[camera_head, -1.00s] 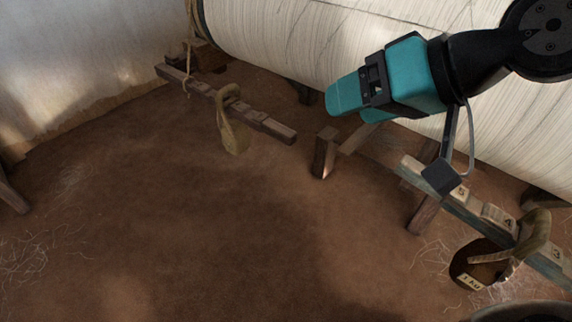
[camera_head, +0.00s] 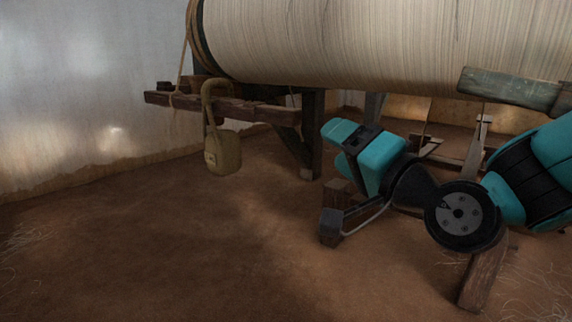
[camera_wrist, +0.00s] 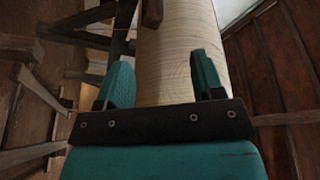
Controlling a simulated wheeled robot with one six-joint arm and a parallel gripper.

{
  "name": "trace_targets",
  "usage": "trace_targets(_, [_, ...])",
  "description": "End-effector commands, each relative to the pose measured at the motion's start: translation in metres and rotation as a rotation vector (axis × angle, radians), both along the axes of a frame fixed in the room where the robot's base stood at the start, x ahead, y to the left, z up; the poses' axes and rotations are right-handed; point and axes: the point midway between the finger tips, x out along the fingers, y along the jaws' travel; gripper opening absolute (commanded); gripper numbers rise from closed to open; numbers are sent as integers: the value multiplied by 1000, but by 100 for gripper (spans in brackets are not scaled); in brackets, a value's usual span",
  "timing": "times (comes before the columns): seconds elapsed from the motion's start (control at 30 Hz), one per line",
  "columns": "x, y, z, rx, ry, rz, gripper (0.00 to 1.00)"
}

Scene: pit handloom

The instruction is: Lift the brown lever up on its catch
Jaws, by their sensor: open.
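The brown lever (camera_head: 255,111) is a dark wooden bar at the left, below the cloth roll. It runs roughly level, tilting slightly down to the right. A tan weight (camera_head: 223,153) hangs from it by a curved strap. My gripper (camera_head: 342,133) is to the right of the lever's free end, at about its height or a little below, and apart from it. In the wrist view my gripper (camera_wrist: 162,82) is open and empty, with the roll beyond its fingers. I cannot clearly make out the catch; an upright wooden post (camera_head: 313,145) stands by the lever's end.
The large pale roll (camera_head: 330,45) spans the space above. A cord (camera_head: 183,55) runs down to the lever's left end. A greenish beam (camera_head: 510,88) crosses at the right, with a slanted wooden leg (camera_head: 483,280) below. The earth floor (camera_head: 150,240) in front is clear.

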Motion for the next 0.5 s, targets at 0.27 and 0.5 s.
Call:
trace_targets(0.27, [8, -2, -19, 67, -29, -32, 62])
trace_targets(0.5, [37, 17, -5, 66, -26, -30, 62])
